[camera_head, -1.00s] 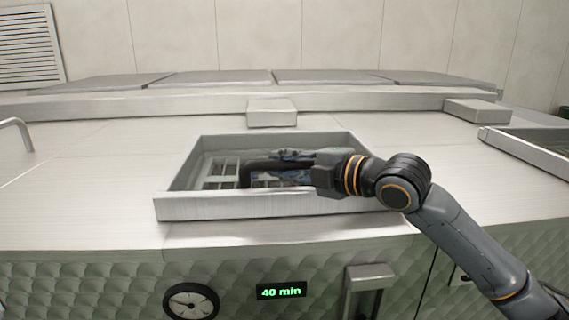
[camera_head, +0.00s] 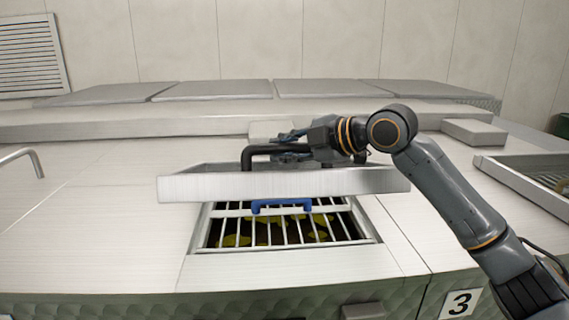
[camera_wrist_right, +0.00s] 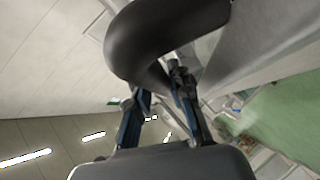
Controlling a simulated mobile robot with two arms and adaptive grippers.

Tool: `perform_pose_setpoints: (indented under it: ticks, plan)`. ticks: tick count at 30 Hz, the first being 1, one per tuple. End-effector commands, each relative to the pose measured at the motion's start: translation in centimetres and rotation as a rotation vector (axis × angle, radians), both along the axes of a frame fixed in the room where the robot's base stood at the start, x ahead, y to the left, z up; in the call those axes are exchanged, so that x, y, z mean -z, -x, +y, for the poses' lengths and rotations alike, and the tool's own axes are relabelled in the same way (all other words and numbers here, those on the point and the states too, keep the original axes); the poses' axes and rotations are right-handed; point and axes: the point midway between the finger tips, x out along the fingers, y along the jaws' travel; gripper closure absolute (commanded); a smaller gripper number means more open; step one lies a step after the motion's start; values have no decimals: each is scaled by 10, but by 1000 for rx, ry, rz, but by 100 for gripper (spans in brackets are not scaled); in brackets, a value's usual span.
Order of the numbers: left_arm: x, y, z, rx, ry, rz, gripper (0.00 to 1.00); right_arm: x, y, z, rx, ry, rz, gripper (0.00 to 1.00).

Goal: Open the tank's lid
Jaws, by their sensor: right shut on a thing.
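The tank's lid (camera_head: 285,186) is a pale metal panel with a raised front face, seen in the head view lifted above its opening. Its black bent handle (camera_head: 262,152) stands on top. My right gripper (camera_head: 293,150) is shut on this handle, its blue-grey fingers partly hidden behind it. In the right wrist view the thick dark handle (camera_wrist_right: 165,40) lies at the fingers. Below the lid's front edge, the opening shows a barred grate (camera_head: 290,232) with yellow-green and dark contents under it. A blue grip (camera_head: 283,205) sits on the grate. My left gripper is out of view.
A pale block (camera_head: 474,132) stands behind to the right. Another tank opening (camera_head: 540,178) lies at the far right. A metal handle (camera_head: 30,158) shows at the left.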

Motion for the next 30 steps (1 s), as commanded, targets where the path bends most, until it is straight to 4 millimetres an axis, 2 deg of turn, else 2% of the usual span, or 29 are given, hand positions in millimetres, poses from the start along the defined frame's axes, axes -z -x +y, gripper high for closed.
perform_pose_setpoints:
  ticks: [1, 12, 21, 30]
  plan:
    - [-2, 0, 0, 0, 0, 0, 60, -17, -6, -1, 4, -11, 11, 100]
    - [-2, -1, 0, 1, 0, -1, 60, -58, -35, 0, 3, -12, 151, 100]
    - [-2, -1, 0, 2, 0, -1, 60, -80, -54, 0, 4, -10, 227, 100]
    - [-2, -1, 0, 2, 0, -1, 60, -91, -65, 0, 3, -9, 269, 100]
